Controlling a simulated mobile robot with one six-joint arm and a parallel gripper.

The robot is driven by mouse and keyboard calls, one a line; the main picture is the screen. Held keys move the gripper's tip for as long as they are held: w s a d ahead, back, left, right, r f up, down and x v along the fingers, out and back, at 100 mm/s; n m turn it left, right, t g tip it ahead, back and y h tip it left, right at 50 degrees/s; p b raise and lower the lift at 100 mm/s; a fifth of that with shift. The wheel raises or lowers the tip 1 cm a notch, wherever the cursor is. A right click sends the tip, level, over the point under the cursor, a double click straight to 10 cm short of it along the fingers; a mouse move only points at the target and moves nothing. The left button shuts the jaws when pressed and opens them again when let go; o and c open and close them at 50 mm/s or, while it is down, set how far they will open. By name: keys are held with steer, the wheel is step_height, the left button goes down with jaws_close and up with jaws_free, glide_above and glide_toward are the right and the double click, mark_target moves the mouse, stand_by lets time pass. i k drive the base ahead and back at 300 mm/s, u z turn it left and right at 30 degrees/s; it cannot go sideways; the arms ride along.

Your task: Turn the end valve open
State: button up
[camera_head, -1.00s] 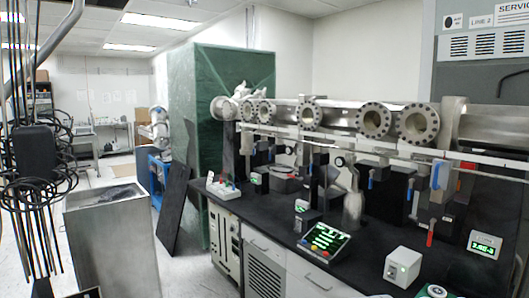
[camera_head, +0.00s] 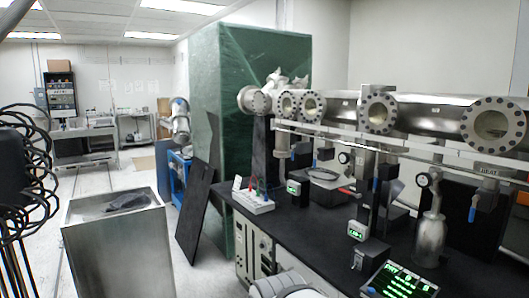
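A long steel vacuum pipe (camera_head: 435,112) with round flanged ports runs along the back of the black bench. Its far left end carries a round flange (camera_head: 254,101). Small valves with lever handles hang below it: a red handle (camera_head: 347,191) near the middle and a blue handle (camera_head: 472,214) at the right. I cannot tell which one is the end valve or whether it is open. A pale rounded part at the bottom edge looks like part of my arm. My gripper is not in view.
The black bench (camera_head: 300,222) bears a white box with coloured leads (camera_head: 253,201), a green-lit panel (camera_head: 398,283) and a steel bottle (camera_head: 430,238). A steel bin (camera_head: 118,245) and a leaning black panel (camera_head: 194,208) stand left of it.

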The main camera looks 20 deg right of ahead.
mark_target(343, 158)
steer(key=z, duration=0.2)
steer(key=i, duration=0.95)
steer(key=z, duration=0.55)
steer(key=k, duration=0.8)
steer(key=z, duration=0.2)
steer(key=i, duration=0.8)
steer(key=u, duration=0.1)
